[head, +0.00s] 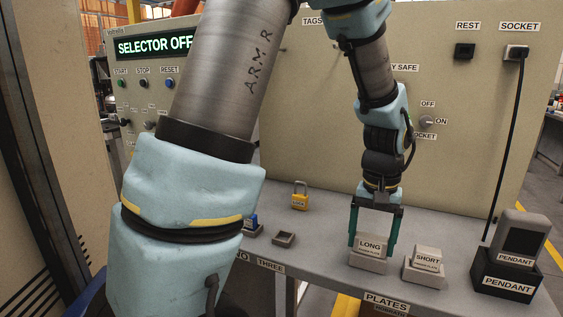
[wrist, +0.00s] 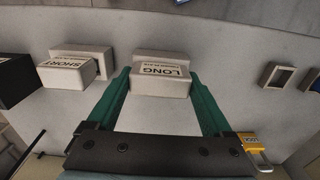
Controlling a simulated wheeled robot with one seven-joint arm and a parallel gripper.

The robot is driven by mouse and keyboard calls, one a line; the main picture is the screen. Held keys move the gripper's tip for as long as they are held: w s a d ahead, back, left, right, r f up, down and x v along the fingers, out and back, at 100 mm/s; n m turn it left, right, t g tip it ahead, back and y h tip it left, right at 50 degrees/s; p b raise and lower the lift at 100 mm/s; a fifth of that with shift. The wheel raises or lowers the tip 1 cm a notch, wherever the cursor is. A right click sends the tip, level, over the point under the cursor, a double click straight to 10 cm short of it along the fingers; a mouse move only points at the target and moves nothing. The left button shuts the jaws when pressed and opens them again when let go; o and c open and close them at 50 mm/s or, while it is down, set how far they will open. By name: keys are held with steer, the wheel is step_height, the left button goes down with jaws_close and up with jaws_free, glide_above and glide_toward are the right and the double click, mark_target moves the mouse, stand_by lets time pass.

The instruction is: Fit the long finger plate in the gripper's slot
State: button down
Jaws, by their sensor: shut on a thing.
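The long finger plate (head: 370,246) is a light grey block labelled LONG, standing in its holder on the grey shelf. It also shows in the wrist view (wrist: 160,80), between the fingertips. My gripper (head: 373,247) has two green fingers and points down over the block. The fingers are shut on the long plate, one on each side of it. The short finger plate (head: 427,259), labelled SHORT, stands in its own holder just right of it; it shows at the left of the wrist view (wrist: 68,72). The gripper's slot is not clearly visible.
A pendant (head: 520,240) stands in a black holder at the right, with a cable hanging nearby. A yellow padlock (head: 300,200) and a small empty tray (head: 284,239) lie left of my gripper. A control panel (head: 470,120) rises behind the shelf.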

mark_target(372, 236)
steer(key=shift+r, duration=0.15)
steer(key=shift+r+p, duration=2.75)
steer(key=shift+r, duration=0.15)
